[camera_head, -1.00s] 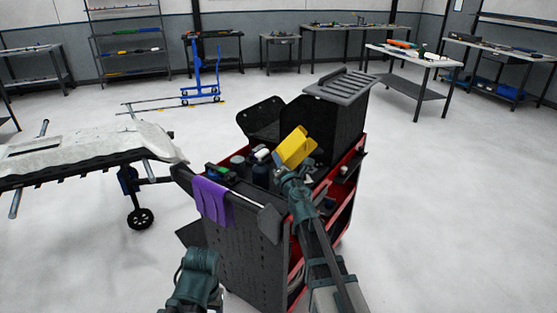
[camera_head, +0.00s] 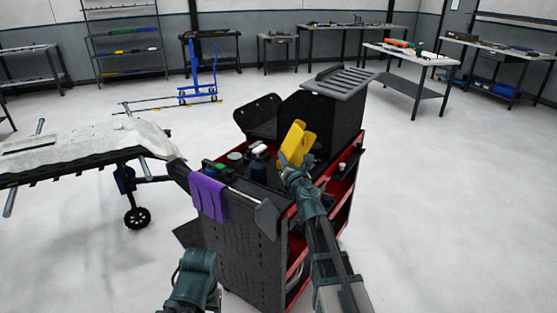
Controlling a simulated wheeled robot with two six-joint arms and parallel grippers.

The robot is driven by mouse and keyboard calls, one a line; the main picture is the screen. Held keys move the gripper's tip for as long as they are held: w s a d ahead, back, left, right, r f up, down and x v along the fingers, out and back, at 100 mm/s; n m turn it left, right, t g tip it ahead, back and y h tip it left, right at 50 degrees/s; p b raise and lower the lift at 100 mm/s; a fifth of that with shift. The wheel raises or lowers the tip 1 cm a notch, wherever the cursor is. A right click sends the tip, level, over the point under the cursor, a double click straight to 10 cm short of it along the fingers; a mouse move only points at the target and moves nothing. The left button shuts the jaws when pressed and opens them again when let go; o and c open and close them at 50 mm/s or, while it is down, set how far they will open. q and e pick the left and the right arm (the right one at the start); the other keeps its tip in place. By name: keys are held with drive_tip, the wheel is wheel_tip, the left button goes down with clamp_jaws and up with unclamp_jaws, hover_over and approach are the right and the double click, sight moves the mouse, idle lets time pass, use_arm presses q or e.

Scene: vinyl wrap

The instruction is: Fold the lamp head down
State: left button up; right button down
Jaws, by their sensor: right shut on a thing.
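A yellow piece (camera_head: 297,143), which looks like the lamp head, stands tilted above the tool cart (camera_head: 240,262). My right gripper (camera_head: 288,168) is at its lower end and is shut on it; the fingertips are small and partly hidden against it. The lamp's lower part is hidden behind my gripper and the cart's contents. My left arm shows at the bottom left of the cart, and its gripper (camera_head: 182,290) is at the picture's lower edge; its jaws cannot be made out.
A purple cloth (camera_head: 209,197) hangs over the cart's handle. Bottles and a white-topped item (camera_head: 259,149) stand in the cart's top tray. A dark box with a slatted lid (camera_head: 340,82) rises behind. A panel on a stand (camera_head: 85,150) is at left. The floor at right is clear.

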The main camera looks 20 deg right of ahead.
drive_tip(key=shift+d+f, duration=0.3)
drive_tip(key=shift+d, duration=0.35)
drive_tip(key=c, duration=0.9)
unclamp_jaws()
drive_tip(key=shift+d, duration=0.1)
